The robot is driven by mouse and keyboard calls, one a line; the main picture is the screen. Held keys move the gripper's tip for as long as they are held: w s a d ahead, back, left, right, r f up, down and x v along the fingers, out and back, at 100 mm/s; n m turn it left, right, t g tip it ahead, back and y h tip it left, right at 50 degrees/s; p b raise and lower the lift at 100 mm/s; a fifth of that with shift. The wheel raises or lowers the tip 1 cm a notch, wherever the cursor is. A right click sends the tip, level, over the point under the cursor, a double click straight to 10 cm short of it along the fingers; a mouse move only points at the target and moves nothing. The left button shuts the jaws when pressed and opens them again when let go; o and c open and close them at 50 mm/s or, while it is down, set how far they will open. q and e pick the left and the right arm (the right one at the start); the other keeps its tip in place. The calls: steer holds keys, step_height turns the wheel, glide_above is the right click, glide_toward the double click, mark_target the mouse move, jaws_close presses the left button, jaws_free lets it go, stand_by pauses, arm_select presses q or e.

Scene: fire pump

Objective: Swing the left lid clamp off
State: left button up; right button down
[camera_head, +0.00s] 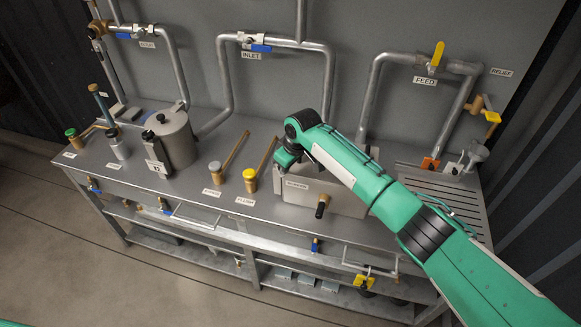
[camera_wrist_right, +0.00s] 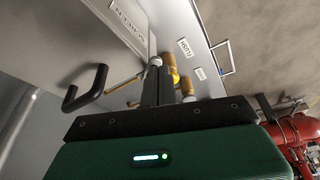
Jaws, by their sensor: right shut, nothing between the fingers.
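A grey metal box labelled SCREEN (camera_head: 345,198) sits on the bench in the head view, partly hidden by my right arm. A black-gripped handle (camera_head: 321,207) sticks out at its front. In the right wrist view the box (camera_wrist_right: 75,35) is at upper left, and a bent black handle (camera_wrist_right: 86,90) is beside it, left of my fingers. My right gripper (camera_head: 284,159) is at the box's left end, partly hidden by its wrist. Its dark fingers (camera_wrist_right: 157,80) are together and empty. I cannot clearly make out the left lid clamp. My left gripper is out of view.
The yellow-capped FLUSH valve (camera_head: 250,178) and its brass rod stand just left of my right gripper. A steel pot (camera_head: 178,138) stands farther left. Pipes, including the INLET pipe (camera_head: 329,75), run along the back wall. The drainboard (camera_head: 440,185) lies right of the box.

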steer(key=shift+s+a+m, duration=0.1)
steer(key=shift+a+m, duration=0.05)
steer(key=shift+m, duration=0.25)
steer(key=shift+f, duration=0.1)
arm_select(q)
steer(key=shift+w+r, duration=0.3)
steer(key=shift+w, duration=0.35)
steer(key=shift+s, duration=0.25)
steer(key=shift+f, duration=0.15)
arm_select(e)
steer(key=shift+f, duration=0.1)
